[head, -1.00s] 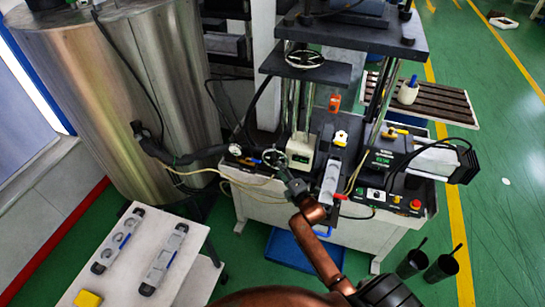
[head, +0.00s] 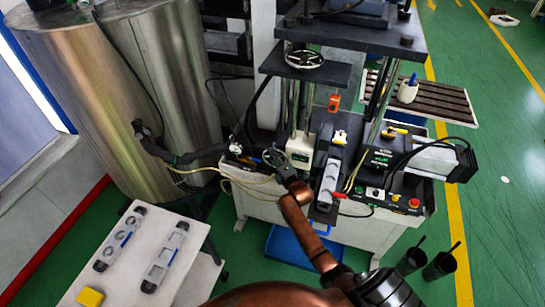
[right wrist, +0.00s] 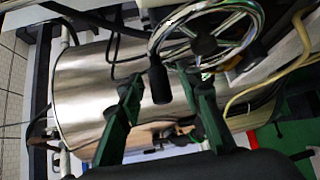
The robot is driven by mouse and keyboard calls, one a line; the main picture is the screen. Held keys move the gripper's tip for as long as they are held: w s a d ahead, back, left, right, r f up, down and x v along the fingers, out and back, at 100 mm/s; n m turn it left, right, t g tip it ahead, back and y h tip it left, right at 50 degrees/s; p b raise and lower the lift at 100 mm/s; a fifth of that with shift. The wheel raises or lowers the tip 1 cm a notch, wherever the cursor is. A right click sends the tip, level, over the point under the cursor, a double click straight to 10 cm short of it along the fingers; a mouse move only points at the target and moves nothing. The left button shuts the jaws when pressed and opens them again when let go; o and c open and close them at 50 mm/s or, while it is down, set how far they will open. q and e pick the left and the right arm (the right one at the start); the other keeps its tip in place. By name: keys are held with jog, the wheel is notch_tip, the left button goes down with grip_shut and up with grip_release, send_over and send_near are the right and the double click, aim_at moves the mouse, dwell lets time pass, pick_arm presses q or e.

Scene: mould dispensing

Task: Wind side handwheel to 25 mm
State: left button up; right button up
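The side handwheel (head: 274,156) is a ring with spokes at the front left of the press machine, beside a pale boxy unit (head: 301,150). In the right wrist view the handwheel (right wrist: 205,42) fills the top, with a dark handle knob (right wrist: 159,86) pointing toward the gripper. My right gripper (head: 284,172) is at the near side of the wheel. In the right wrist view its two fingers (right wrist: 158,78) are spread apart, with the knob in the gap between them; no contact is clear. No scale or millimetre reading is legible. My left gripper is not in view.
A large steel tank (head: 150,90) stands left of the machine. Hoses and cables run near the side wheel. A white table (head: 190,268) holds two mould pieces and a yellow block (head: 89,297). Black cups (head: 440,267) stand at right.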

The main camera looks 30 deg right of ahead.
grip_shut()
jog(key=shift+a, duration=0.1)
dwell(0.5)
